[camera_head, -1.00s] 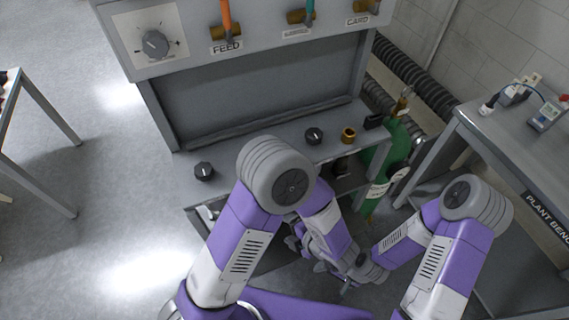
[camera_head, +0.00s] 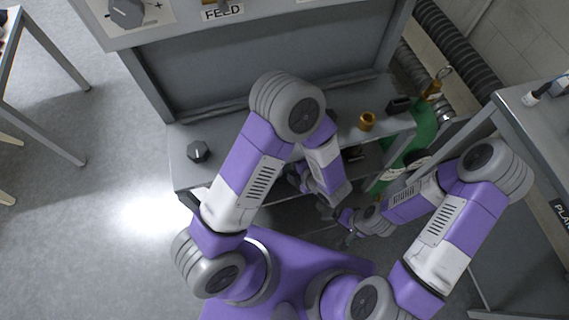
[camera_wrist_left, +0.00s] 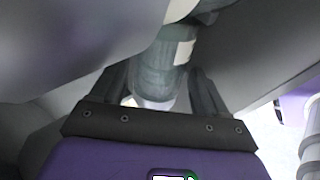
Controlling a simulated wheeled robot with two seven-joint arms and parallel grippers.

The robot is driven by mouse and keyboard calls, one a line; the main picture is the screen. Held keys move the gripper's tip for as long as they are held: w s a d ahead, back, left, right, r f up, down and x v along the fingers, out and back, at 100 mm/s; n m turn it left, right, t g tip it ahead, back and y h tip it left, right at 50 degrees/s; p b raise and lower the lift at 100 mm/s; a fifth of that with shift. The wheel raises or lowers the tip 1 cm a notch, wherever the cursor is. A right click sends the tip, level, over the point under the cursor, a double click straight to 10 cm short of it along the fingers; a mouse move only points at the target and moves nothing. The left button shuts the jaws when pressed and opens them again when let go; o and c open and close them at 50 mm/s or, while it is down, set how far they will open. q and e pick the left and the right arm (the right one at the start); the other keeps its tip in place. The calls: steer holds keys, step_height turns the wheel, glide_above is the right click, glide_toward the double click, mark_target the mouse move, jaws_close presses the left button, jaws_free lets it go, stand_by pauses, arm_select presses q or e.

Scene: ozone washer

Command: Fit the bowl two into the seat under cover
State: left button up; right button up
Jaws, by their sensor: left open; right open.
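In the left wrist view, a dark grey-green cylinder (camera_wrist_left: 158,70) with a pale label and lighter lower end stands between the fingers of my left gripper (camera_wrist_left: 161,82). It looks like a bowl, but no number is readable. The black fingers are open, one on each side of it; I cannot tell whether they touch it. In the head view, my left forearm hides most of that gripper, and no bowl shows clearly. My right gripper (camera_head: 350,238) is open and small at the machine's front, partly merged with its wrist. I cannot make out the seat.
The grey machine's ledge (camera_head: 240,137) carries a black knob (camera_head: 197,151) and a brass fitting (camera_head: 367,121). A green cylinder (camera_head: 425,128) and bench (camera_head: 530,130) stand to the right. Open floor (camera_head: 90,230) lies left. Large grey surfaces crowd the left wrist view.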

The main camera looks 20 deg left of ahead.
arm_select(q)
steer(key=shift+w+a+f, duration=0.1)
steer(key=shift+a+f, duration=0.05)
steer(key=shift+f, duration=0.05)
steer(key=c, duration=0.9)
steer(key=shift+r, duration=0.15)
steer(key=shift+c, duration=0.2)
